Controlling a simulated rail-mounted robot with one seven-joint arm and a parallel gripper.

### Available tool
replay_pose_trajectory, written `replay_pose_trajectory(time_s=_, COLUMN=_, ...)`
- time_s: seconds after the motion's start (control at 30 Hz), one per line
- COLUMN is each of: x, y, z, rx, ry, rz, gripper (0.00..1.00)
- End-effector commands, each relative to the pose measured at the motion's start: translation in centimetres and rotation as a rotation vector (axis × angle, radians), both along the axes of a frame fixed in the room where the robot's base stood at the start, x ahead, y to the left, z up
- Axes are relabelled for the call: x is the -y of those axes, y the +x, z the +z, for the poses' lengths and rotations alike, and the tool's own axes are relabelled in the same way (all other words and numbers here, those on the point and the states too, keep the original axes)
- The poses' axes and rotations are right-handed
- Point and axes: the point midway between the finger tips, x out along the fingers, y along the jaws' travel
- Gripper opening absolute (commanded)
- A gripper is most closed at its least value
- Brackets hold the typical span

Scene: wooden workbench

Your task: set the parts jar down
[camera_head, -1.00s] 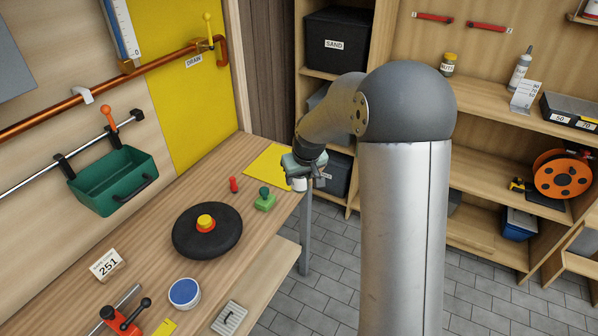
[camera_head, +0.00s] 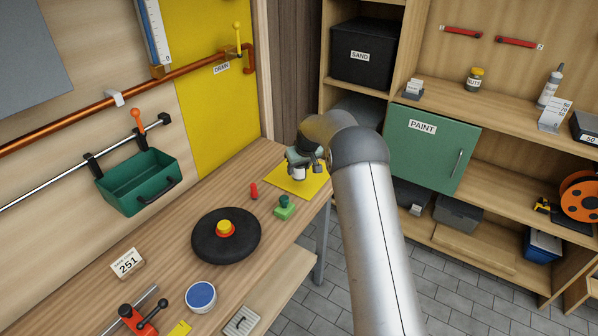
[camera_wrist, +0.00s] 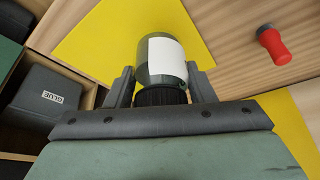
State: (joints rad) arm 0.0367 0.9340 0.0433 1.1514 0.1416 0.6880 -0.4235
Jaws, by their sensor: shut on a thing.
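The parts jar (camera_wrist: 166,58) is greenish with a white label and a dark ribbed lid. My gripper (camera_wrist: 162,92) is shut on it near the lid end, one finger on each side. In the head view the jar (camera_head: 299,174) shows as a small pale shape below my gripper (camera_head: 303,163), over the yellow mat (camera_head: 312,186) at the far end of the workbench. The jar's body points away from my wrist, toward the mat. I cannot tell whether its base touches the mat.
A red peg (camera_head: 254,191) and a green stamp-like block (camera_head: 284,207) stand near the mat. A black disc (camera_head: 207,250) with a red and yellow knob lies closer. A shelf with a green PAINT door (camera_head: 431,150) stands to the right.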

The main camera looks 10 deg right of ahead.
Motion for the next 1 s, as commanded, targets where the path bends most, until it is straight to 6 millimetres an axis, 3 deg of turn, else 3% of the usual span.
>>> replay_pose_trajectory(time_s=0.17, x=0.0, y=0.7, z=-0.8, rx=0.001, ry=0.000, rz=0.000, gripper=0.12)
replay_pose_trajectory(time_s=0.4, x=0.0, y=0.8, z=-3.8, rx=0.000, ry=0.000, rz=0.000, gripper=0.12)
replay_pose_trajectory(time_s=0.77, x=0.0, y=0.8, z=-4.4, rx=0.002, ry=0.001, rz=0.000, gripper=0.12)
replay_pose_trajectory(time_s=0.8, x=0.0, y=0.7, z=-4.2, rx=0.000, ry=0.000, rz=0.000, gripper=0.60)
replay_pose_trajectory(time_s=0.83, x=0.0, y=0.7, z=-4.2, rx=0.000, ry=0.000, rz=0.000, gripper=0.69)
replay_pose_trajectory(time_s=0.87, x=0.0, y=0.7, z=-4.2, rx=0.000, ry=0.000, rz=0.000, gripper=0.71)
replay_pose_trajectory(time_s=1.0, x=0.0, y=0.7, z=-4.2, rx=0.000, ry=0.000, rz=0.000, gripper=0.71)
